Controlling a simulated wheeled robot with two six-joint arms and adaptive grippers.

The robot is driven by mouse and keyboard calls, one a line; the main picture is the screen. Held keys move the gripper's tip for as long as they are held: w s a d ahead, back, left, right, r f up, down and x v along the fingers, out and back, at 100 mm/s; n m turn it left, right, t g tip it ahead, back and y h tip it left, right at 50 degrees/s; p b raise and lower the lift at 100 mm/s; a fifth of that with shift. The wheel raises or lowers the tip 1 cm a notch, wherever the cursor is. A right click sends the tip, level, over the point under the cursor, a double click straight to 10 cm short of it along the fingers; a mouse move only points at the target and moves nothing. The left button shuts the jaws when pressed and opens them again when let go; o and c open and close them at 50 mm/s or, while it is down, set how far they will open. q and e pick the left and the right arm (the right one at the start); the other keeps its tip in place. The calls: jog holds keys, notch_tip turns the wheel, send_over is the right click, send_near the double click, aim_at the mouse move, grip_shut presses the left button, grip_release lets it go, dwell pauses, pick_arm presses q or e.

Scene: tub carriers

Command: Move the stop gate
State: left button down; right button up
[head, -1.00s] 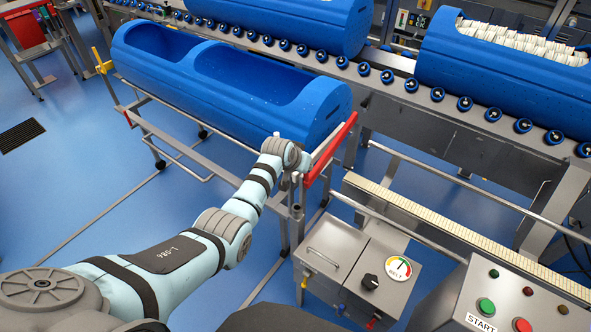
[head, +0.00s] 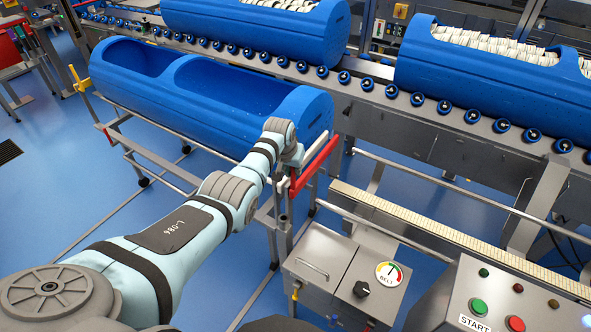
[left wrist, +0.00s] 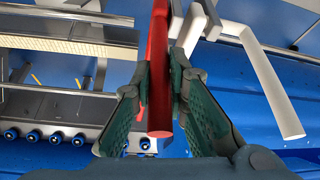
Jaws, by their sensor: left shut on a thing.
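The stop gate is a red bar (head: 316,164) at the near right end of a wheeled metal carrier (head: 180,178). It slants up to the right, close to the end of the empty blue tub (head: 240,120) lying on that carrier. My left gripper (head: 291,165) is at the lower left part of the bar; its fingertips are mostly hidden in the head view. In the left wrist view, the red bar (left wrist: 160,60) stands between the two green-padded fingers (left wrist: 160,88), which are closed on it. My right gripper is not in view.
A roller conveyor (head: 400,100) behind carries two more blue tubs (head: 265,30), (head: 480,70) filled with white items. A grey box with a BELT dial (head: 388,274) and a START panel (head: 490,300) stand at the front right. Blue floor is open at left.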

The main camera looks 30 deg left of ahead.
pick_arm(q)
jog(key=c, duration=1.6)
grip_release()
jog(key=shift+o, duration=0.2)
jog(key=v, duration=1.2)
jog(key=shift+w+d+f, duration=0.1)
